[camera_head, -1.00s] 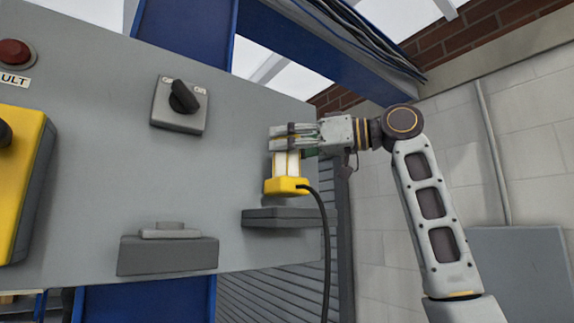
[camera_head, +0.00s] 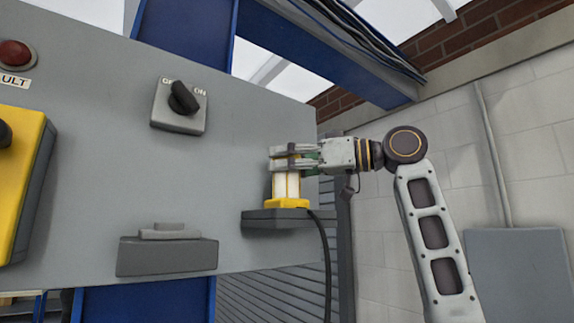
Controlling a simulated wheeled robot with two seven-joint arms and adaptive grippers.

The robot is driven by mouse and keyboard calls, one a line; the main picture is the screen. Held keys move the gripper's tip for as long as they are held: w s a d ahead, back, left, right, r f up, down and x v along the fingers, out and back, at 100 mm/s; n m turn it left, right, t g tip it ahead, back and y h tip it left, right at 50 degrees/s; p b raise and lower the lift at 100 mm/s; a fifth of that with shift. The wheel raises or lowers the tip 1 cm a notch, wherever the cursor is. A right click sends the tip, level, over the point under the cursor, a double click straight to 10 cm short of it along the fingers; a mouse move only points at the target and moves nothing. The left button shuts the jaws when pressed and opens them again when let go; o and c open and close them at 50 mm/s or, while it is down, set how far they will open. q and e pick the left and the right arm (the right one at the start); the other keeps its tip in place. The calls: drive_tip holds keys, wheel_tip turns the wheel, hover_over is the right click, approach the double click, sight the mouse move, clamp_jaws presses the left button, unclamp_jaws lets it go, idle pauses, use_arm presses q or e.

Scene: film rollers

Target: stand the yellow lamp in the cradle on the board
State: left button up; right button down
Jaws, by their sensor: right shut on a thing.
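The yellow lamp (camera_head: 287,190) has a pale lit-looking body, a yellow base and a black cable trailing down from the base. It is upright, with its base at the dark grey cradle (camera_head: 275,218) on the right part of the grey board (camera_head: 130,100). The base appears to touch the cradle's top; I cannot tell how deep it sits. My right gripper (camera_head: 284,159) is shut on the lamp's upper end, which its fingers partly hide. My left gripper is not in view.
A rotary switch (camera_head: 181,105) is up on the board. A grey block (camera_head: 167,254) sticks out lower left of the cradle. A yellow box (camera_head: 22,185) and a red button (camera_head: 14,53) are at the far left. The lamp's black cable (camera_head: 324,260) hangs beside the board's right edge.

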drive_tip(key=shift+f, duration=0.25)
drive_tip(key=c, duration=0.7)
unclamp_jaws()
drive_tip(key=shift+s, duration=0.1)
drive_tip(key=shift+r, duration=0.1)
drive_tip(key=shift+b+v, duration=1.55)
drive_tip(key=shift+v, duration=4.45)
